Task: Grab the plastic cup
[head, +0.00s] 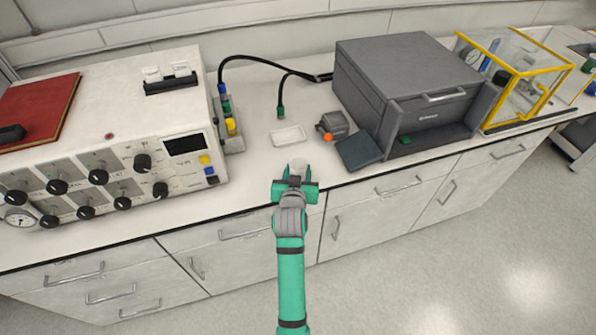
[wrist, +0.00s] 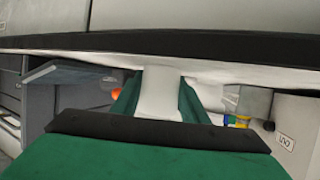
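The plastic cup is small and white. In the head view the cup (head: 299,164) stands near the front edge of the white bench top, at the tip of my gripper (head: 297,174). In the wrist view the cup (wrist: 160,95) is upside down in the picture and sits between the two green fingers of my gripper (wrist: 160,100). A finger borders the cup on each side, with no clear gap visible. I cannot tell whether the fingers press on it. The dark and green gripper body hides part of the cup.
A white tray (head: 288,136) lies just behind the cup. An orange-knobbed grey device (head: 335,125) and a dark flat panel (head: 359,151) are to the right, before a grey box (head: 408,90). A white control unit (head: 110,140) stands left. Drawers (head: 245,262) lie below the bench edge.

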